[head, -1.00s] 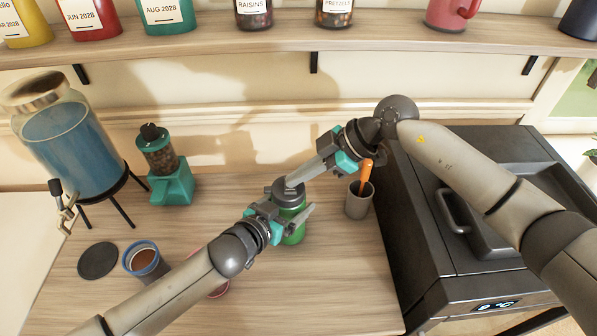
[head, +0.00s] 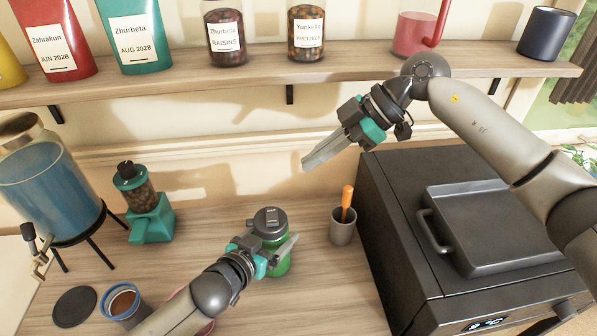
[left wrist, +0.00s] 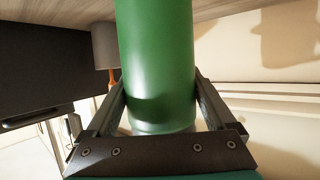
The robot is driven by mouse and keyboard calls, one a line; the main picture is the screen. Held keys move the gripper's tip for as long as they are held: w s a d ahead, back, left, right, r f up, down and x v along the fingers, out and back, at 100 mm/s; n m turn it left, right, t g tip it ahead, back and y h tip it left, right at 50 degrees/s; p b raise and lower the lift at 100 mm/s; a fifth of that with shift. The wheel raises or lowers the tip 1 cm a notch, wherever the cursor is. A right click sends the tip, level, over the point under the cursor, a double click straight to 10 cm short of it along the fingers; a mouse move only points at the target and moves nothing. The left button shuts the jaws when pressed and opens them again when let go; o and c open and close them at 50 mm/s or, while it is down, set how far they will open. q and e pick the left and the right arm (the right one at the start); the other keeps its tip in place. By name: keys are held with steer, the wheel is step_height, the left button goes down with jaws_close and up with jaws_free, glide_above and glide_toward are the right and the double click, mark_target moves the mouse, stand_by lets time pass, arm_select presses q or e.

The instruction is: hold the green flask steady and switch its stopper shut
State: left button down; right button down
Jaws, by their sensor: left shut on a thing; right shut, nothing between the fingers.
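The green flask (head: 277,259) stands upright on the wooden counter in the head view, with its dark grey lid and stopper (head: 269,219) on top. My left gripper (head: 281,258) is shut around the flask's body. In the left wrist view the green body (left wrist: 158,60) fills the space between the two fingers. My right gripper (head: 312,160) is shut and empty, raised up and to the right of the flask, apart from the stopper. Whether the stopper is fully shut is too small to tell.
A grey cup with an orange-handled tool (head: 342,232) stands right of the flask, beside a black appliance (head: 400,230). A grinder (head: 150,218), a blue-liquid dispenser (head: 45,190) and a mug (head: 122,303) are at left. A shelf (head: 360,72) with jars runs above.

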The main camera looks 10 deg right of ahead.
stand_by(0.4)
arm_select(q)
jaws_free()
